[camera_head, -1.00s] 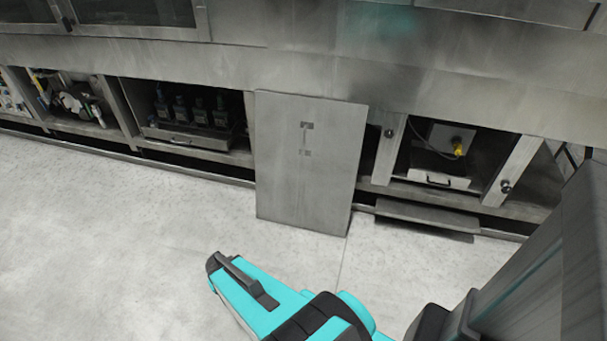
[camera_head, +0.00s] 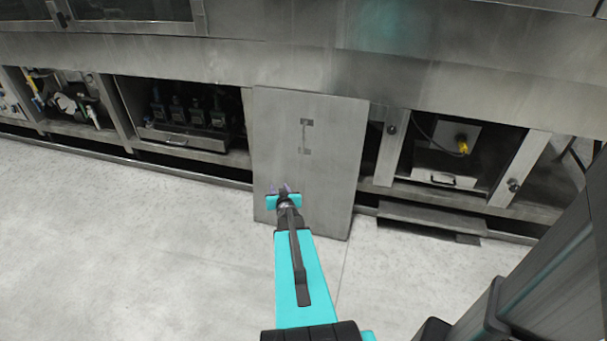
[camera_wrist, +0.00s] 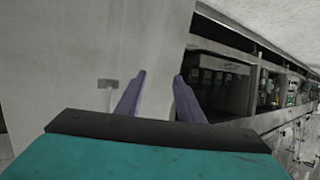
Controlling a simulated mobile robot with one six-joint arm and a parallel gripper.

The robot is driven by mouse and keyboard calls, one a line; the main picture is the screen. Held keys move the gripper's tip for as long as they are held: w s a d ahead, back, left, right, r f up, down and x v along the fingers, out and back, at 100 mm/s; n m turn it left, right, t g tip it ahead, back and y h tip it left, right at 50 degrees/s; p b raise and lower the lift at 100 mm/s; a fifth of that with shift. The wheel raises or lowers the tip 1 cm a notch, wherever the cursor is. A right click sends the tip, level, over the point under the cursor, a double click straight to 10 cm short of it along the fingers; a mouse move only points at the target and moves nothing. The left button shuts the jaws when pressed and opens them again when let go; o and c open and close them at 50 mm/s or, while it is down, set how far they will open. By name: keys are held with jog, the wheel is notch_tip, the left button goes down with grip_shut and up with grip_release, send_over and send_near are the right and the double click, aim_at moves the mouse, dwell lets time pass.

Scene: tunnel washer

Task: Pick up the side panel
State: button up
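The side panel (camera_head: 330,195) is a flat grey metal sheet with a small dark handle mark in its upper middle. It leans upright against the washer's lower front, its bottom edge by the floor. My gripper (camera_head: 285,189) appears in front of the panel's lower left part in the head view. In the wrist view, my gripper's two purple fingers (camera_wrist: 158,98) are apart with nothing between them. The panel (camera_wrist: 70,50) fills the left of that view, with its handle mark beside the left finger. Whether the fingers touch the panel cannot be told.
Left of the panel is an open bay with several dark pumps (camera_head: 190,112). Right of it is an open bay with a yellow connector (camera_head: 462,145) and a low ledge (camera_head: 430,218) jutting out. The pale floor (camera_head: 120,250) in front is clear.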

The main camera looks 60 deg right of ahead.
jog(key=s+d+r+t+h+b, duration=0.1)
jog(key=s+d+r+t+b, duration=0.1)
jog(key=s+d+r, duration=0.2)
jog(key=s+d+r+t+h+b, duration=0.1)
jog(key=s+d+r, duration=0.3)
jog(key=d, duration=0.5)
jog(key=shift+s+r+t+b, duration=0.4)
jog(key=shift+s+t, duration=0.25)
jog(key=shift+t, duration=0.05)
jog(key=shift+d, duration=0.1)
send_near(304, 140)
jog(key=shift+w, duration=0.5)
jog(key=shift+w+d+f+b, duration=0.15)
jog(key=shift+w+d+b, duration=0.15)
jog(key=shift+d, duration=0.15)
jog(key=shift+w+d+f+b, duration=0.15)
jog(key=shift+w+d+b, duration=0.15)
jog(key=shift+d, duration=0.2)
jog(key=shift+b+x, duration=0.55)
jog(key=shift+x, duration=2.05)
jog(key=shift+r, duration=0.2)
